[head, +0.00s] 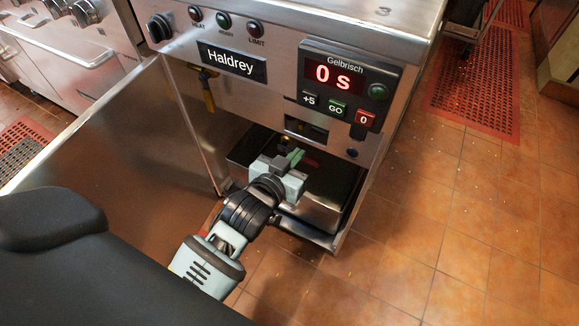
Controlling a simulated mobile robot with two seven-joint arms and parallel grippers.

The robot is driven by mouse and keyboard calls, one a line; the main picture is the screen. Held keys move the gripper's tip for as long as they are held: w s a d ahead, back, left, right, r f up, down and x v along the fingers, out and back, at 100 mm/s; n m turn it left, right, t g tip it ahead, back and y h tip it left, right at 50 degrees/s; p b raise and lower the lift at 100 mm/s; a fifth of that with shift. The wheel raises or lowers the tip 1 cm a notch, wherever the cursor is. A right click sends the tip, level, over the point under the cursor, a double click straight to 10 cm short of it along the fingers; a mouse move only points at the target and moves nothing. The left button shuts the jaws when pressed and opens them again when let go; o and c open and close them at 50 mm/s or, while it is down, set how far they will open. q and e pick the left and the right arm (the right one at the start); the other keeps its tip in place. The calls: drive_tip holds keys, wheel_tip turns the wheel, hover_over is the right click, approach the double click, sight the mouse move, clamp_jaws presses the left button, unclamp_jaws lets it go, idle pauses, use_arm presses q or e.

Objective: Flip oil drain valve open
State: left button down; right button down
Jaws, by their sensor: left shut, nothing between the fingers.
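The steel fryer (282,66) stands in the middle of the head view with its cabinet front open. My left gripper (292,157) is inside the opening, above the steel pan, with its fingers together and nothing visible between them. A yellow lever with a dark top (208,91) hangs at the upper left of the opening, well to the left of the gripper. I cannot tell whether it is the oil drain valve. Small fittings behind the gripper are mostly hidden by it. My right gripper is not in view.
The open cabinet door (120,135) stands to the left of the opening. A steel pan (330,190) fills the lower cabinet. The control panel (346,83) reads 0 s, with buttons below. Tiled floor (450,220) at the right is clear, with a red mat (480,90) farther back.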

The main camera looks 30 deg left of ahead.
use_arm(q)
drive_tip(key=w+f+b, duration=0.3)
drive_tip(key=w+f, duration=0.1)
drive_tip(key=f, duration=0.1)
drive_tip(key=shift+w, duration=0.15)
drive_tip(key=shift+d, duration=0.1)
